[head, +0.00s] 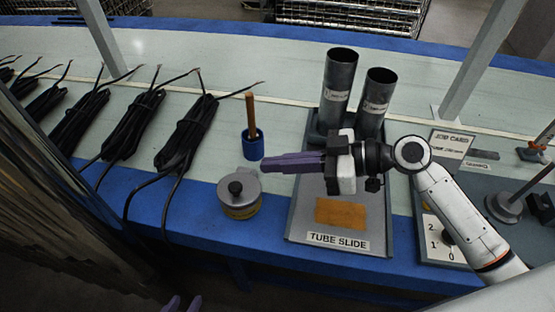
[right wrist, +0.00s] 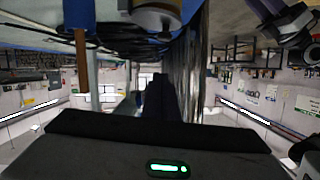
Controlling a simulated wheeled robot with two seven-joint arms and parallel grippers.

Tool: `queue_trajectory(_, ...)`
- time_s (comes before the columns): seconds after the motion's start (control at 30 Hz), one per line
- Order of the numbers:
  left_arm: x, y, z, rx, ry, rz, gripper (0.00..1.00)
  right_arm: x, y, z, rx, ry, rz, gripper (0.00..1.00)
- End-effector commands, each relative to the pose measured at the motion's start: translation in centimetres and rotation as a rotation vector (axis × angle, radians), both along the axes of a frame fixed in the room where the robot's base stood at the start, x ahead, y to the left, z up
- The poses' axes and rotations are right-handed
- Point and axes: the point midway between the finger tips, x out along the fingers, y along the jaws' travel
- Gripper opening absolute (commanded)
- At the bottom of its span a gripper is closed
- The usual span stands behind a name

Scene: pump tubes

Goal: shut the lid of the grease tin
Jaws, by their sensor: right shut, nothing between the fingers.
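The grease tin (head: 241,212) stands on the blue front strip of the bench, left of the tube slide. The tin's round shape also shows at the top of the right wrist view (right wrist: 157,19). My right gripper (head: 266,163) is shut and empty, its purple fingers pointing left, a little behind and to the right of the tin, apart from the knob. Only the purple fingertips of my left gripper (head: 183,303) show at the bottom edge, apart from each other.
A blue cup (head: 252,147) with a wooden-handled tool stands just behind the tin, close to my right fingertips. The tube slide tray (head: 297,222) with two metal tubes (head: 340,85) lies to the right. Black cable bundles (head: 187,133) lie to the left, one trailing over the front edge.

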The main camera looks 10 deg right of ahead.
Motion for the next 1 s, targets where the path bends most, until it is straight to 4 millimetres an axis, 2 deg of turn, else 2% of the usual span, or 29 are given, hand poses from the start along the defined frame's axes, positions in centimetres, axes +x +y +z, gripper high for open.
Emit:
queue_trajectory(0.1,0.0,0.0,0.3,0.000,0.000,0.000,0.31,1.0,2.5,-0.5,0.006,-0.001,0.002,0.00)
queue_trajectory(0.33,0.0,0.0,0.5,0.001,0.001,0.001,0.31,2.8,6.7,-1.9,0.005,0.000,0.002,0.00)
queue_trajectory(0.4,0.0,0.0,0.2,0.001,0.001,0.001,0.31,2.5,6.3,-3.7,0.001,0.006,-0.001,0.00)
queue_trajectory(0.6,0.0,0.0,0.0,0.000,0.001,0.001,0.31,2.2,6.3,-5.6,0.001,0.002,-0.002,0.00)
queue_trajectory(1.0,0.1,-0.1,0.2,-0.002,-0.003,0.000,0.31,2.1,6.3,-6.0,0.001,-0.001,-0.001,0.00)
